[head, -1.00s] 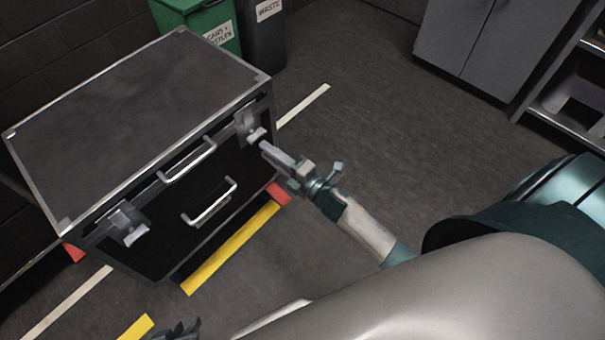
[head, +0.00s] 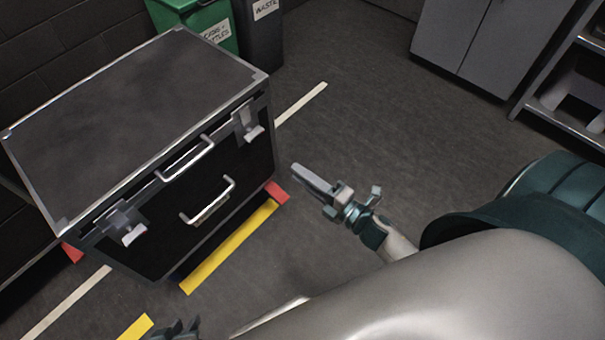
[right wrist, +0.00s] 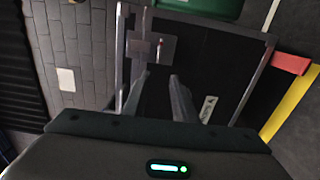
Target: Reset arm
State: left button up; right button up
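My right gripper (head: 298,171) is off the right end of the black case (head: 130,100), apart from it and over the floor. In the right wrist view its two fingers (right wrist: 158,88) are spread with nothing between them, and the case's side with a metal latch (right wrist: 152,48) lies beyond. In the head view the case has a right latch (head: 248,125), a left latch (head: 125,228) and two handles. Its lid is down. My left gripper (head: 178,330) shows only as dark tips at the bottom edge; most of it is hidden.
Yellow floor strips (head: 230,247) and red corner marks (head: 277,192) lie around the case. A green bin (head: 195,20) and a dark waste bin (head: 258,40) stand behind it. Grey cabinets (head: 480,45) and a shelf are at the far right. The floor between is clear.

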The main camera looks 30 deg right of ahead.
pick_arm(q)
jog(key=shift+s, duration=0.1)
dwell(0.3)
